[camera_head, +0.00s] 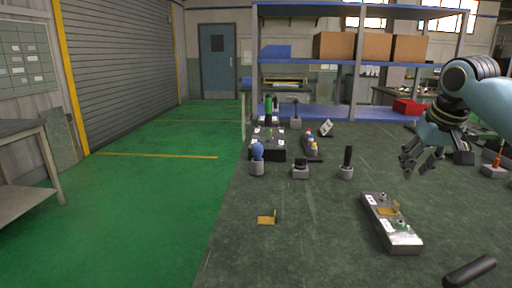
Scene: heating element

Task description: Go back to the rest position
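My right gripper (416,166) hangs above the right part of the dark green work table, with its arm coming in from the right edge. Its fingers point down and look spread apart, with nothing visible between them. My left gripper is out of view. A small brass-coloured bracket (268,219) lies on the table further left.
Several holders stand toward the back: one with a blue-topped item (257,158), one with a black handle (347,163), and one with coloured caps (312,144). A red bin (408,107) is behind. A black cylinder (469,272) lies front right. The table's front middle is mostly clear.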

